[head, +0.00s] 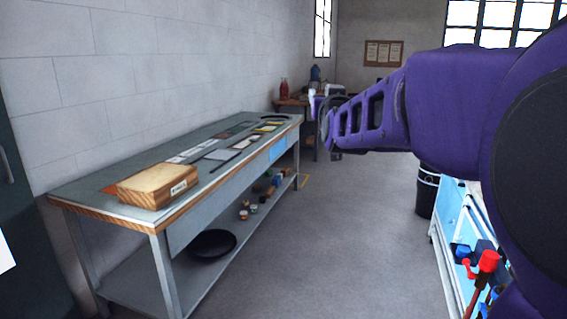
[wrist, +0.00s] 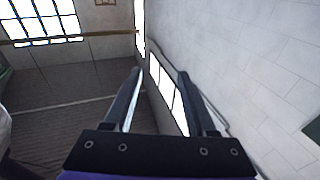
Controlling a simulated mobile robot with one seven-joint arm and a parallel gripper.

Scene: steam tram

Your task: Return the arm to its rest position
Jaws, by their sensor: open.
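My purple arm reaches in from the right edge of the head view, stretched out level above the floor. My gripper (wrist: 160,75) shows in the wrist view with its two dark fingers apart and nothing between them. The wrist view looks past the fingers to windows, a wall and a dark slatted surface. In the head view the gripper end is small and far off, and its fingers are hard to make out there.
A long workbench (head: 90,198) with a wooden box (head: 158,186) and flat items stands along the left wall. A blue cart (head: 452,225) with tools and a black bin (head: 427,192) are at the right. The floor between (head: 335,240) is clear.

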